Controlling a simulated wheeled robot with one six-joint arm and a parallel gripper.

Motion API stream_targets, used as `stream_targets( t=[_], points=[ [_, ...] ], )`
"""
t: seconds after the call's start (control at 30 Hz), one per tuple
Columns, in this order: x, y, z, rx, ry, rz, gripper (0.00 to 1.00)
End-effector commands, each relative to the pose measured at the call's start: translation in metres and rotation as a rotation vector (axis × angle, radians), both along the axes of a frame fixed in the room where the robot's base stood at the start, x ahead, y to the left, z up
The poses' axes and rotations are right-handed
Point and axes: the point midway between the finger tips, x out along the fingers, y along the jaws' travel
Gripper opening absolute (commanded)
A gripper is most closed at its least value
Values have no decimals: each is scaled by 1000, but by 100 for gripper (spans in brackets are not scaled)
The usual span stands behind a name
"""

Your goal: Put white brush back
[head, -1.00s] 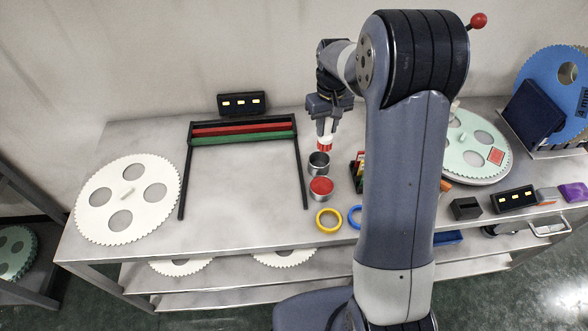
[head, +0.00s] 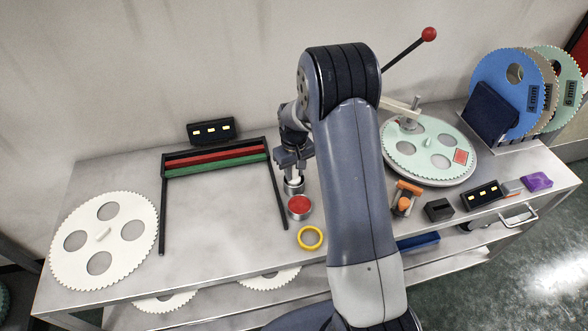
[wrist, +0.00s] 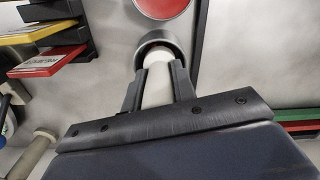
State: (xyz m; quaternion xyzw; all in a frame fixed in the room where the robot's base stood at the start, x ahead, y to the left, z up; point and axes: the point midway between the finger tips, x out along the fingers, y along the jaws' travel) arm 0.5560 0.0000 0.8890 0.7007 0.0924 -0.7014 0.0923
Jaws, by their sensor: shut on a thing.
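The white brush (head: 295,181) is upright in my gripper (head: 294,173), which is shut on its handle. The brush's lower end is inside the mouth of an open grey metal cup (head: 294,188), and the bristles are mostly hidden. In the wrist view the white handle (wrist: 157,88) stands between the two fingers of my gripper (wrist: 158,78). Its far end meets the grey cup (wrist: 177,46), with a little red showing at the rim. I cannot tell whether the brush touches the cup's bottom.
A cup with red contents (head: 299,205) stands just in front of the grey cup. A yellow ring (head: 310,238) lies nearer the front. A black frame with red and green bars (head: 164,205) is to the left; the tabletop inside it is clear. Coloured cards (wrist: 45,50) stand close by.

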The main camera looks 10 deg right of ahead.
Motion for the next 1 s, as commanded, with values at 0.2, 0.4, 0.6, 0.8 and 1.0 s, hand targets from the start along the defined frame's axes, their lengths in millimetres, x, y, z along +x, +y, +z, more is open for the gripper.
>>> stream_targets(
  t=[0.2,0.4,0.6,0.8,1.0],
  points=[
    [0,0,-3,0,-1,0,3],
    [0,0,-2,0,-1,0,40],
    [0,0,-2,0,-1,0,48],
    [0,0,1,0,-1,0,48],
    [2,0,26,0,-8,0,48]
  ],
)
